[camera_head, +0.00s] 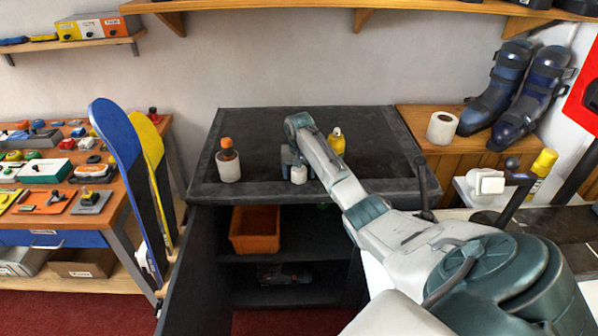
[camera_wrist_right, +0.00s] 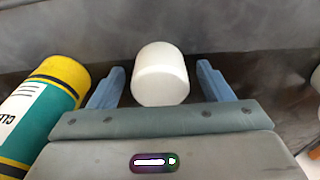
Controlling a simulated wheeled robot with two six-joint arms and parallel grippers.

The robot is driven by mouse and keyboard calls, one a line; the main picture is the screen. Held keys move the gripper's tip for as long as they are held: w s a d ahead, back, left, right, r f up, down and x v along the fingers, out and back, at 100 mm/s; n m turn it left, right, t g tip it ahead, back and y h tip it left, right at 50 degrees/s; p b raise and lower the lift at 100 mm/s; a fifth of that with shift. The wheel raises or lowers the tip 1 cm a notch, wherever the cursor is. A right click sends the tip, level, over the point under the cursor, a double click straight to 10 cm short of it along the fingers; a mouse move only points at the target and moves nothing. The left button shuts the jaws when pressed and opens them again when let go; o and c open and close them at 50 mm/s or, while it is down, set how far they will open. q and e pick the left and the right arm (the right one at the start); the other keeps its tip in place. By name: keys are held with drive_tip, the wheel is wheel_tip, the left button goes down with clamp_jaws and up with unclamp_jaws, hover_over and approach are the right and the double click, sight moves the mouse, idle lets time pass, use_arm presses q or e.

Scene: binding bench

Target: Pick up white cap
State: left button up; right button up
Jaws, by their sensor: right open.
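The white cap (camera_head: 298,174) sits on the dark bench top, near the middle of its front part. It is a small, smooth, rounded cylinder. In the right wrist view the white cap (camera_wrist_right: 160,75) lies between the two blue fingers, with a gap on each side. My right gripper (camera_head: 293,161) reaches down over the bench right at the cap and partly covers the area behind it. In the wrist view my right gripper (camera_wrist_right: 161,68) is open, its fingers either side of the cap. My left gripper is not in view.
A yellow bottle (camera_head: 336,142) stands close to the gripper; it also shows beside a finger in the wrist view (camera_wrist_right: 47,105). The open cabinet below holds an orange bin (camera_head: 254,230).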

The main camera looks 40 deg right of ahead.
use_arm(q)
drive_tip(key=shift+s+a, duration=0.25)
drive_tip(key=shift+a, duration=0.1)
use_arm(e)
drive_tip(key=c, duration=1)
